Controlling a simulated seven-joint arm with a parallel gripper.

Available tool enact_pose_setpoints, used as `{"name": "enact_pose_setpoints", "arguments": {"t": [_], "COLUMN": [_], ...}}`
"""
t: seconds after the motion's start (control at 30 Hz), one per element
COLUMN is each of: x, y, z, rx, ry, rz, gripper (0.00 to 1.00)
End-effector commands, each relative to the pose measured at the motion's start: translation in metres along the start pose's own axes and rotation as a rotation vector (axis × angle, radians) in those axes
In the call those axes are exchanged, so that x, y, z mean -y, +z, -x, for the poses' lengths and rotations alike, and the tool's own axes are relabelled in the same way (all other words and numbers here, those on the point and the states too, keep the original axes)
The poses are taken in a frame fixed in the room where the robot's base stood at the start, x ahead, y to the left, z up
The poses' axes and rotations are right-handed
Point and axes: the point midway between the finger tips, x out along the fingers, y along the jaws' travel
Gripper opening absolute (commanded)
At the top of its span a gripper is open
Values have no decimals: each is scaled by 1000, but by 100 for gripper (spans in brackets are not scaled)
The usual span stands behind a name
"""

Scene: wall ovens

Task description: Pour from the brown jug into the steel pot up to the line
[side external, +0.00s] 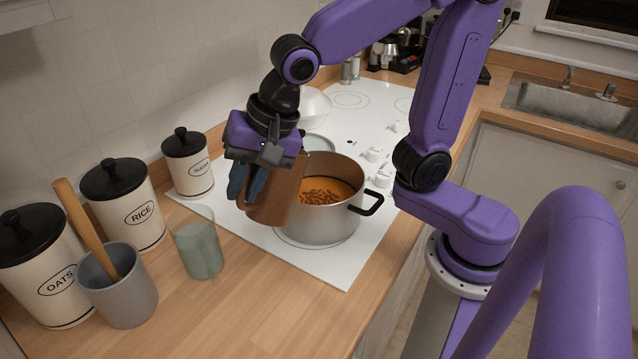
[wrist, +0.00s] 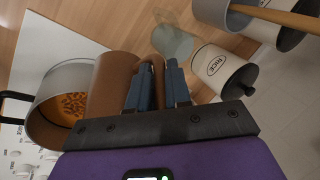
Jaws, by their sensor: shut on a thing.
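The brown jug (side external: 278,190) is held by my gripper (side external: 247,184), which is shut on its handle side. The jug is off the counter, leaning a little, just left of the steel pot (side external: 318,226) and partly in front of it. In the wrist view the jug (wrist: 110,82) lies between my blue fingers (wrist: 158,82) and the pot (wrist: 45,135). The pot stands on the white cooktop and holds orange liquid with brown pieces (side external: 322,194). No stream shows between jug and pot.
A greenish clear glass (side external: 199,250) stands left of the jug. A grey crock (side external: 122,292) with a wooden handle and canisters marked oats (side external: 48,280), rice (side external: 135,215) and sugar (side external: 190,170) line the wall. A pale bowl (side external: 313,108) sits behind. The front counter is clear.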

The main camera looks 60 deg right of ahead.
Motion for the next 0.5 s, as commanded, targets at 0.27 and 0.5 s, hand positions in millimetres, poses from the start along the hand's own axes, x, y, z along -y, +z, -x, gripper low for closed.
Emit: {"name": "enact_pose_setpoints", "arguments": {"t": [0.27,0.5], "x": [4,0], "y": [12,20], "z": [-24,-50], "rx": [-81,-148], "ry": [115,210], "rz": [50,87], "gripper": [0,0]}}
